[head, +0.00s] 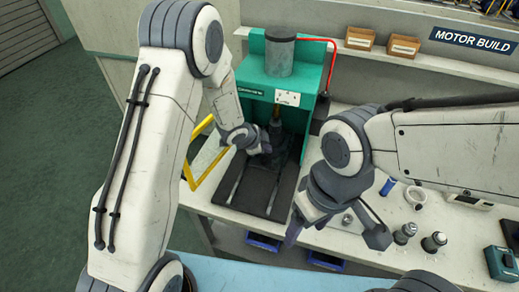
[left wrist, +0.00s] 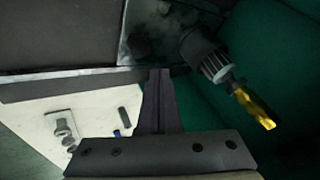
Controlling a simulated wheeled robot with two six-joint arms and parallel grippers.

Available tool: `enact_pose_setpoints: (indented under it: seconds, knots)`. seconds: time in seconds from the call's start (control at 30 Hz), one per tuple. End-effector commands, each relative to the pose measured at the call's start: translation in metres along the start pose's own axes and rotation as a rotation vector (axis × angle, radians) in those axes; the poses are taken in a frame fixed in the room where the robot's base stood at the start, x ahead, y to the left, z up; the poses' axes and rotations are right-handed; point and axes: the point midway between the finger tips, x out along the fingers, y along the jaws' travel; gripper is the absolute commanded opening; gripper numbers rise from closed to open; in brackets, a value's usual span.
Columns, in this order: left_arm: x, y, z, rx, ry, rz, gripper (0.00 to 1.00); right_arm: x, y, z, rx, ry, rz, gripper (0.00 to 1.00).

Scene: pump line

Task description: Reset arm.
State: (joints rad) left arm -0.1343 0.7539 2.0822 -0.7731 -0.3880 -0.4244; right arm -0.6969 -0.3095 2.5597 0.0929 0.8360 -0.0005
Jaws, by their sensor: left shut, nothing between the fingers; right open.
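My left gripper (head: 268,150) reaches into the open front of the green press (head: 318,112). It also shows in the left wrist view (left wrist: 159,75), with its dark fingers together and nothing between them. In that view a dark part with a ribbed silver collar (left wrist: 216,68) and a yellow shaft (left wrist: 254,107) lie just beyond the fingertips. I cannot tell whether the fingers touch anything. My right gripper (head: 302,222) hangs open and empty in front of the bench, right of the press base (head: 236,190). The left arm partly hides the press's left side.
The white bench (head: 455,258) holds a blue cylinder (head: 388,187), a white ring (head: 415,196), small dark-and-silver parts (head: 404,233) and a teal box (head: 501,263). A yellow frame (head: 199,171) stands left of the press. Blue bins (head: 263,242) sit below the bench edge.

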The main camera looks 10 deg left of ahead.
Motion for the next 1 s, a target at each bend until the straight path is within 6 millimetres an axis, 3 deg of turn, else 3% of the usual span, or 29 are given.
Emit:
enact_pose_setpoints:
  seconds: [0.03, 0.2, 0.53, 0.63, 0.73, 0.83, 1.0]
  knots:
    - [-0.012, -0.001, 0.000, 0.001, 0.000, -0.003, 0.00, -0.001, 0.000, 0.000, 0.000, 0.000, 0.000, 0.71]
    - [-0.035, -0.001, 0.000, 0.000, -0.001, 0.000, 0.00, -0.002, 0.000, 0.000, 0.000, 0.000, 0.000, 0.71]
    - [-0.046, 0.000, -0.001, -0.004, -0.008, 0.000, 0.00, -0.002, 0.000, 0.000, 0.000, 0.000, 0.000, 0.71]
    - [-0.059, 0.000, -0.010, -0.034, -0.047, -0.011, 0.00, -0.002, 0.000, 0.000, 0.000, 0.000, 0.000, 0.71]
    - [-0.088, 0.006, -0.025, -0.114, -0.125, -0.024, 0.00, -0.002, 0.000, 0.000, 0.000, 0.000, 0.000, 0.71]
    - [-0.131, 0.028, -0.041, -0.241, -0.218, -0.021, 0.00, -0.002, 0.000, 0.000, 0.000, 0.000, 0.000, 0.71]
    - [-0.207, 0.098, -0.057, -0.480, -0.354, 0.058, 0.00, -0.002, 0.000, 0.000, 0.000, 0.000, 0.000, 0.71]
